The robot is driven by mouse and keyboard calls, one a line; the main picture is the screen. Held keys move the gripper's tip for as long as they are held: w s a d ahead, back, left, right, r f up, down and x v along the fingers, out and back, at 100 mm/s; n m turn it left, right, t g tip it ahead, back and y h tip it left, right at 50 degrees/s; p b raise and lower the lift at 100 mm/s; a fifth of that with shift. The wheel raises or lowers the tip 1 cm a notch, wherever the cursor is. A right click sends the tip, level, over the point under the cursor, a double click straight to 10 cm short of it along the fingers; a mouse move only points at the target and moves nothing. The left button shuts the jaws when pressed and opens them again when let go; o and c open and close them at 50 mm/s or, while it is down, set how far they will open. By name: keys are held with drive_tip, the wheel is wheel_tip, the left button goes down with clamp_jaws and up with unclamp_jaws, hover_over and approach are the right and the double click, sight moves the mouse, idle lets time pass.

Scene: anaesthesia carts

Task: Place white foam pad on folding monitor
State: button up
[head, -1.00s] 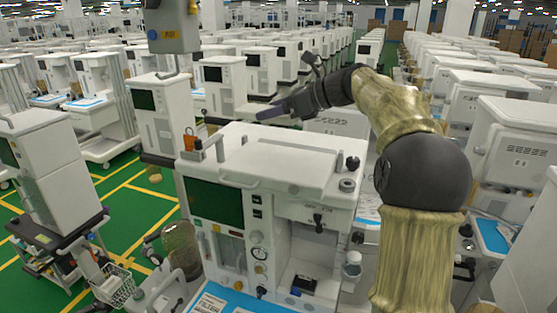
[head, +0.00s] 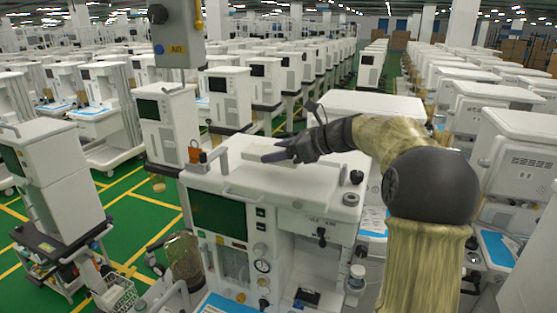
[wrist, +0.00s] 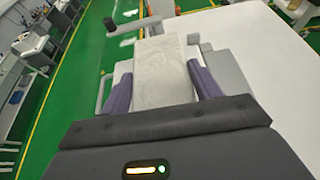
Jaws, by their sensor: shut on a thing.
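My gripper (wrist: 160,84) has two purple fingers on either side of the white foam pad (wrist: 160,55) and is shut on it. In the head view, my gripper (head: 275,155) is over the white top of the nearest anaesthesia cart, with a purple finger pointing left. The pad is pale against the white top there, and its gap to the surface is hard to judge. The nearest monitor (head: 217,215) has a dark green screen on the cart's front, below and left of my gripper. I cannot tell for sure whether it is the folding one.
A grey AIR box (head: 180,35) hangs above left. Green floor shows left of the cart.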

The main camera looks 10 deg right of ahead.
drive_tip(key=shift+f, duration=1.35)
drive_tip(key=o, duration=1)
drive_tip(key=shift+f, duration=0.1)
drive_tip(key=shift+d, duration=0.1)
drive_tip(key=b+v, duration=0.3)
drive_tip(key=v, duration=0.9)
